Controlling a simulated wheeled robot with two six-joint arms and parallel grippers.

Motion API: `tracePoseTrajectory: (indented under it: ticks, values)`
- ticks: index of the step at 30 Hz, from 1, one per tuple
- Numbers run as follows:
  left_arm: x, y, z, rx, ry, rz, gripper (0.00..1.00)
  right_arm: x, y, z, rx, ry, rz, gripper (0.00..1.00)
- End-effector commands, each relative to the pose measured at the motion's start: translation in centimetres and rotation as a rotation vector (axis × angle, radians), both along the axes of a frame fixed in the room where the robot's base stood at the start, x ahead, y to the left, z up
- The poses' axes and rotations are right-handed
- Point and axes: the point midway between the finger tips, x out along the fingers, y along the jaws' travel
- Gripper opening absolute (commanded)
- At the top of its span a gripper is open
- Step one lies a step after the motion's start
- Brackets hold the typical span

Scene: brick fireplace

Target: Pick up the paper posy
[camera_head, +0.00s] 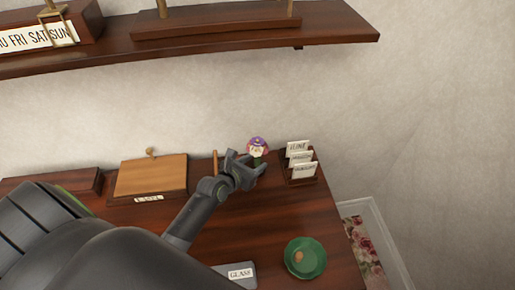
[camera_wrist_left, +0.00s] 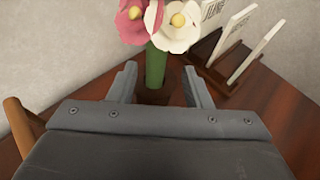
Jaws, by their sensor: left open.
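The paper posy (camera_head: 258,146) stands upright at the back of the desk, with pink and white flowers on a green stem. In the left wrist view the posy (camera_wrist_left: 155,65) is just ahead, its green stem in line with the gap between the fingers. My left gripper (camera_head: 256,170) is open and reaches to the posy's stem. In the left wrist view the fingers (camera_wrist_left: 158,83) are spread on either side of the lower stem, with space visible beside it. The posy's base is partly hidden by the gripper. My right gripper is not in view.
A rack of cards (camera_head: 299,165) stands close right of the posy. A wooden box (camera_head: 150,178) is to the left. A green dish (camera_head: 305,258) and a label reading GLASS (camera_head: 241,273) are nearer the front. A wall shelf (camera_head: 215,37) hangs above.

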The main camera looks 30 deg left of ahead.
Motion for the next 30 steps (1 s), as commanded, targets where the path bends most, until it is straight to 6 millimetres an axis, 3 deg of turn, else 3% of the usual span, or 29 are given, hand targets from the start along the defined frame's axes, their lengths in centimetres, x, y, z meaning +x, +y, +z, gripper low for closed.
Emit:
tracePoseTrajectory:
  ticks: [10,21,30]
  values:
    - [4.1,-0.1,-1.3,0.0,-0.001,0.0,0.45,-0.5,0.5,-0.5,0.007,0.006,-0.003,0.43]
    - [4.7,-0.2,-1.5,0.001,-0.001,0.0,0.43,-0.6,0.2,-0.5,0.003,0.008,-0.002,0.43]
    - [4.7,-0.2,-1.5,0.001,-0.001,0.0,0.04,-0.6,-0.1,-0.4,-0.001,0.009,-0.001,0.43]
